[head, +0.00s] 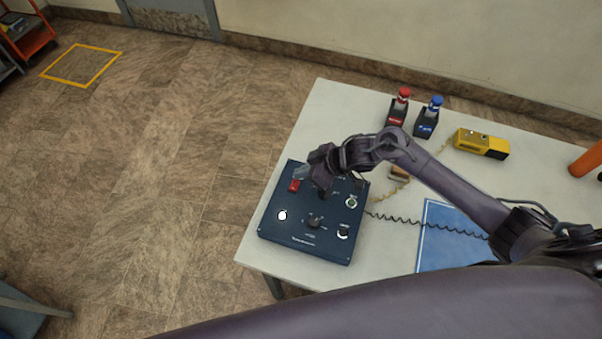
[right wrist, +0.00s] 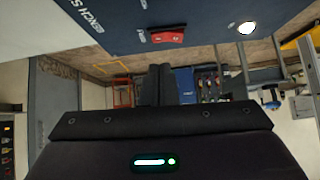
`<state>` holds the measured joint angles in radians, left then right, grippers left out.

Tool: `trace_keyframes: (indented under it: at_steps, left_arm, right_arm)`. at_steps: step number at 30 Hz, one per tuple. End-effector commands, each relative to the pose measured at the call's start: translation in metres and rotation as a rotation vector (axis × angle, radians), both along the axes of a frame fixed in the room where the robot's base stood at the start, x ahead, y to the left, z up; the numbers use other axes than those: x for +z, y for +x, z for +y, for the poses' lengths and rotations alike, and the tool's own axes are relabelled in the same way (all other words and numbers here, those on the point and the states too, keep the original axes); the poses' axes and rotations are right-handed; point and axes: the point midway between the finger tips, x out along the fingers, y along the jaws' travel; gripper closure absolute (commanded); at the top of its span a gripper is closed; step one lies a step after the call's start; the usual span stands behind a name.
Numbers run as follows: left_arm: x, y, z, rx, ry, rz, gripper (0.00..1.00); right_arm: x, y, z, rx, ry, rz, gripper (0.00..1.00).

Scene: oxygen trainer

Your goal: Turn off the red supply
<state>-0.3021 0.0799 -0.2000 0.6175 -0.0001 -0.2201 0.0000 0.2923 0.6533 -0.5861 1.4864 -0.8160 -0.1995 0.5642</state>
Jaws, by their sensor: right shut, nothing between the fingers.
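A dark blue control box (head: 300,242) lies on the table's left end. A red rocker switch (head: 294,185) sits at its upper left; it also shows in the right wrist view (right wrist: 168,35). I cannot tell the switch's position. My right gripper (head: 322,190) is shut and empty, above the upper part of the box, just right of the red switch. It hides part of the box's top; contact is unclear. In the right wrist view its closed fingers (right wrist: 160,85) point away from the camera. A red-capped bottle (head: 403,96) stands in a black holder at the back. My left gripper is out of view.
A blue-capped bottle (head: 434,104) stands beside the red-capped one. A yellow device (head: 481,144) and a blue mat (head: 440,262) lie to the right. Coiled cords cross the table (head: 335,110).

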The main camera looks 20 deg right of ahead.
Motion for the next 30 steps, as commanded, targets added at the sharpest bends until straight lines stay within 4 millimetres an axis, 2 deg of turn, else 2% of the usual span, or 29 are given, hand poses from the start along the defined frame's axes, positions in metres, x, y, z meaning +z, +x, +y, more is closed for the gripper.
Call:
trace_keyframes:
  at_steps: [1,2,3,4,15,21,30]
  left_arm:
    - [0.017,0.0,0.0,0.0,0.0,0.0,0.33]
    - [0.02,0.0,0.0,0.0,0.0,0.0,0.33]
    - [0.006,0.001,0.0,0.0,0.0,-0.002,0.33]
    - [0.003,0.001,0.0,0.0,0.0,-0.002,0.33]
    - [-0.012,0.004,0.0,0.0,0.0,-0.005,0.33]
    - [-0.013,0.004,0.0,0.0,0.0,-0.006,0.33]
    - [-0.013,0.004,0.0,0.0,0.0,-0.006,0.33]
  right_arm:
    - [0.018,0.002,-0.002,-0.001,0.0,-0.002,1.0]
    - [0.022,0.003,-0.004,-0.002,0.0,-0.002,1.0]
    - [0.018,-0.001,-0.013,-0.002,-0.003,-0.004,1.0]
    - [0.022,-0.004,-0.017,-0.001,-0.004,-0.005,1.0]
    - [0.071,-0.026,-0.059,-0.001,-0.001,-0.003,1.0]
    - [0.081,-0.03,-0.065,-0.001,0.001,-0.002,1.0]
    - [0.081,-0.03,-0.065,-0.001,0.002,-0.002,1.0]
